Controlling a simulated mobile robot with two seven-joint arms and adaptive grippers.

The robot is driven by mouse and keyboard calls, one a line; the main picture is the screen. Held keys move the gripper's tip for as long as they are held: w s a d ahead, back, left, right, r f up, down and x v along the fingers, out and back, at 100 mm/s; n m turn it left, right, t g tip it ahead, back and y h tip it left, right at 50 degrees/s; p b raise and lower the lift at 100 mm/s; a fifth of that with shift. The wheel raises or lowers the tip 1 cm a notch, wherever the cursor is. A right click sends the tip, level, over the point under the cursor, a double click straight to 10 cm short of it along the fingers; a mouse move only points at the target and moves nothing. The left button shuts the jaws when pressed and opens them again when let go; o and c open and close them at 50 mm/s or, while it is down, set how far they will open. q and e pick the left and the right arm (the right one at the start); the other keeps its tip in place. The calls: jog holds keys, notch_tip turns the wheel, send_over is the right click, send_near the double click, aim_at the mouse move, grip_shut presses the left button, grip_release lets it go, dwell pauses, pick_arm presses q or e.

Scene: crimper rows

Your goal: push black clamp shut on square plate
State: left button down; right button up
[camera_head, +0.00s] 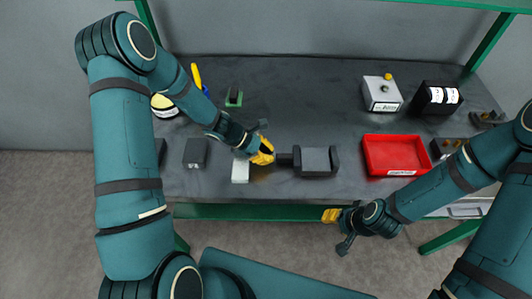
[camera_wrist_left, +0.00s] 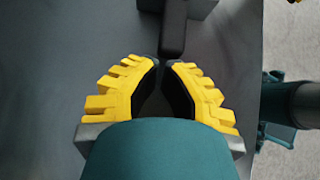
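The black clamp (camera_head: 335,160) lies on the dark bench top in the head view, with a grey square plate (camera_head: 315,160) between its dark ends. Its dark handle (camera_head: 284,159) sticks out to the left. My left gripper (camera_head: 265,153) is just left of the handle's end, low over the bench. In the left wrist view its yellow fingers (camera_wrist_left: 165,66) have their tips almost together with nothing between them, and the handle (camera_wrist_left: 172,30) lies straight ahead of the tips. I cannot tell whether they touch. My right gripper (camera_head: 332,216) hangs in front of the bench edge, apart from everything.
A pale block (camera_head: 240,171) and a dark box (camera_head: 196,152) stand left of the clamp. A red tray (camera_head: 395,155) is to its right. A grey button box (camera_head: 381,93) and a black box (camera_head: 437,99) stand behind. The bench behind the clamp is clear.

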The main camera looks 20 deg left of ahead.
pick_arm(q)
jog(key=shift+d, duration=0.1)
jog(key=shift+w+d+b, duration=0.2)
jog(key=shift+d+b, duration=0.25)
jog(key=shift+d, duration=0.25)
pick_arm(e)
jog(key=shift+a+f, duration=0.1)
jog(key=shift+f, duration=0.3)
pick_arm(q)
jog(key=shift+d, duration=0.1)
jog(key=shift+r, duration=0.15)
pick_arm(e)
jog(key=shift+r, duration=0.15)
